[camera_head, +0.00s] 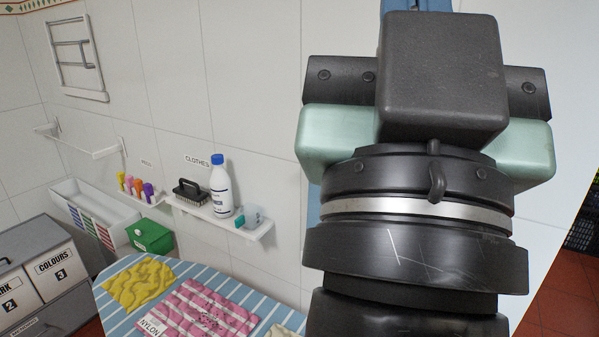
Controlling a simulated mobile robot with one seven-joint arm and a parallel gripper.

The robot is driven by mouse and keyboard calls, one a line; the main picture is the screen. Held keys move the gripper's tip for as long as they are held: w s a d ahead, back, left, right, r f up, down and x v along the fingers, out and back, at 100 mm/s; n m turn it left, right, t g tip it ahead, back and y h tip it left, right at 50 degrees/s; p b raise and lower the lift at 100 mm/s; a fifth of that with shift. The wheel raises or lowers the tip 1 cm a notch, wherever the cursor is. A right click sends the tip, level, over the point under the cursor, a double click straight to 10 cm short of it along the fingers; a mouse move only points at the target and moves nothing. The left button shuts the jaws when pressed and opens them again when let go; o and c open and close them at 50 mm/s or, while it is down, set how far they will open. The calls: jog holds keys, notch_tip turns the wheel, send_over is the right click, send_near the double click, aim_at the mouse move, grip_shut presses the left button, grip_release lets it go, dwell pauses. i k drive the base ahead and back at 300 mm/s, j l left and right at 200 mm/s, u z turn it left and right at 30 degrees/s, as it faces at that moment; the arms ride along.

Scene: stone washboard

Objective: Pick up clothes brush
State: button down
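The clothes brush (188,191), black with a handle on top and pale bristles below, sits on a small white wall shelf (222,222) under a "CLOTHES" label. It is upright, left of a white bottle with a blue cap (220,186). My gripper (428,110) is large and close to the camera at the right, well apart from the brush. I see it from behind, with dark housing and pale green blocks at its sides. Its fingertips are hidden, so its opening does not show. Nothing is seen held.
A clear cup with a teal item (250,215) stands at the shelf's right end. A left shelf holds coloured pegs (136,187). Below are a green box (150,236), a striped board (119,311) with yellow and pink cloths, and grey bins (45,268) at left.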

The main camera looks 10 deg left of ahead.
aim_at(195, 196)
jog(key=i+j+u, duration=0.25)
jog(key=i+j, duration=0.3)
jog(key=j, duration=0.15)
jog(key=i+j+u, duration=0.25)
jog(key=i+j, duration=0.4)
jog(key=i, duration=0.25)
jog(key=i+j+u, duration=0.1)
jog(key=i, duration=0.3)
